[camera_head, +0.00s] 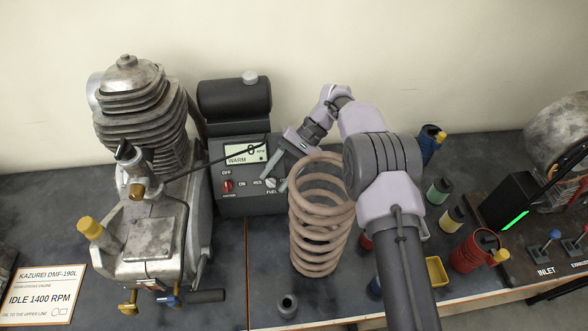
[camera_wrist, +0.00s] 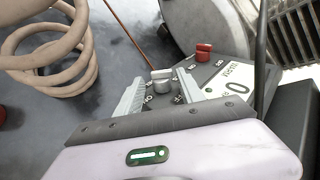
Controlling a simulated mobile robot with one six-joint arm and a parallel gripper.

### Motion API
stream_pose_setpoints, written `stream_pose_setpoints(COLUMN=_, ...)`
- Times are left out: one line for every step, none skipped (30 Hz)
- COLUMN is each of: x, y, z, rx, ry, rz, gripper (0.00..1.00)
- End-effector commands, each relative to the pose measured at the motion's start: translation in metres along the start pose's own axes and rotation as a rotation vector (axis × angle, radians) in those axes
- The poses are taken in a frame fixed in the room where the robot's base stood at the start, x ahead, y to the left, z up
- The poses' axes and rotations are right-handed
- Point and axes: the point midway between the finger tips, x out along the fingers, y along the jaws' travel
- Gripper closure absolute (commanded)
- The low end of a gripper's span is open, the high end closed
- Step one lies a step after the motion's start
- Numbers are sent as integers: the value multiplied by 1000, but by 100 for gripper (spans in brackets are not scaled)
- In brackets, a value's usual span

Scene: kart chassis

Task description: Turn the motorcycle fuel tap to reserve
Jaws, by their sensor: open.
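The fuel tap is a small silver knob (camera_head: 270,182) above the FUEL label on the dark control panel (camera_head: 233,203), beside the RES mark. In the wrist view the knob (camera_wrist: 161,84) has a raised pale grip bar, roughly level in the picture, with small marks around it. My gripper (camera_head: 276,172) reaches down to the panel from the upper right, its two pale fingers around the knob's place. In the wrist view my gripper (camera_wrist: 173,88) is open, with the knob seen between the fingers. Contact cannot be told.
A red knob (camera_wrist: 203,52) and a display (camera_head: 246,153) reading 0 RPM sit near the tap. A coil spring (camera_head: 322,240) stands close to the right, beneath my arm. An engine (camera_head: 148,215) stands left. A thin cable crosses the panel.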

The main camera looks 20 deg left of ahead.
Motion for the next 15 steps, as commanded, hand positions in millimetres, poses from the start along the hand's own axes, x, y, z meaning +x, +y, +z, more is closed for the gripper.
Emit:
stream_pose_setpoints(x=0, y=0, z=0, rx=0, ry=0, rz=0, gripper=53)
stream_pose_setpoints(x=0, y=0, z=0, rx=0, ry=0, rz=-1, gripper=53)
stream_pose_setpoints(x=0, y=0, z=0, rx=1, ry=0, rz=-8, gripper=53)
stream_pose_setpoints(x=1, y=1, z=-1, rx=3, ry=1, rz=-18, gripper=53)
stream_pose_setpoints(x=1, y=2, z=-1, rx=6, ry=2, rz=-36, gripper=53)
stream_pose_setpoints(x=2, y=4, z=-2, rx=13, ry=4, rz=-71, gripper=53)
stream_pose_setpoints(x=3, y=6, z=-3, rx=21, ry=6, rz=-108, gripper=53)
stream_pose_setpoints(x=5, y=9, z=-3, rx=29, ry=8, rz=-151, gripper=53)
stream_pose_setpoints(x=6, y=12, z=-4, rx=43, ry=12, rz=-222, gripper=53)
stream_pose_setpoints(x=7, y=13, z=-4, rx=54, ry=14, rz=-283, gripper=53)
stream_pose_setpoints(x=7, y=15, z=-4, rx=65, ry=18, rz=-347, gripper=53)
stream_pose_setpoints(x=8, y=16, z=-3, rx=81, ry=22, rz=-436, gripper=53)
stream_pose_setpoints(x=8, y=17, z=-2, rx=94, ry=26, rz=-505, gripper=53)
stream_pose_setpoints(x=8, y=18, z=-1, rx=107, ry=29, rz=-577, gripper=53)
stream_pose_setpoints(x=9, y=20, z=0, rx=125, ry=35, rz=-676, gripper=53)
